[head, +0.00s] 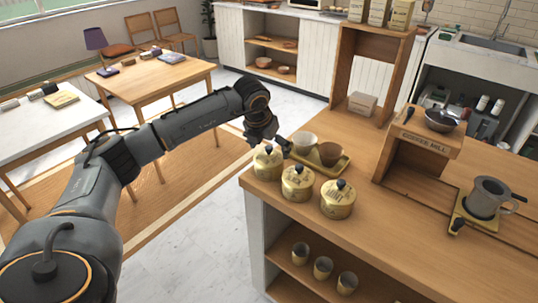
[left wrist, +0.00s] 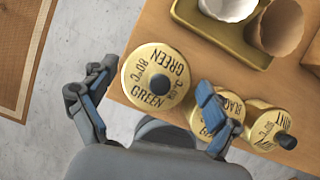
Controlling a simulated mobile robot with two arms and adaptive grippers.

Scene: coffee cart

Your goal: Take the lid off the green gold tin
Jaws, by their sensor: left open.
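The green gold tin (head: 267,164) is the leftmost of three gold tins at the counter's near left corner. In the left wrist view its round gold lid (left wrist: 150,62) reads "GREEN" and "80°C" and has a dark knob (left wrist: 160,84) in the middle. The lid sits on the tin. My left gripper (head: 270,138) is above and behind this tin in the head view. In the left wrist view the open left gripper (left wrist: 148,98) has one finger on each side of the lid, apart and empty. My right gripper is not in view.
Beside it stand the black tin (head: 298,184) and a third tin (head: 338,199); my right-hand finger overlaps the black tin in the wrist view. Behind is a gold tray (head: 341,168) with a white cup (head: 305,142) and a brown cup (head: 330,154). The counter edge is close on the left.

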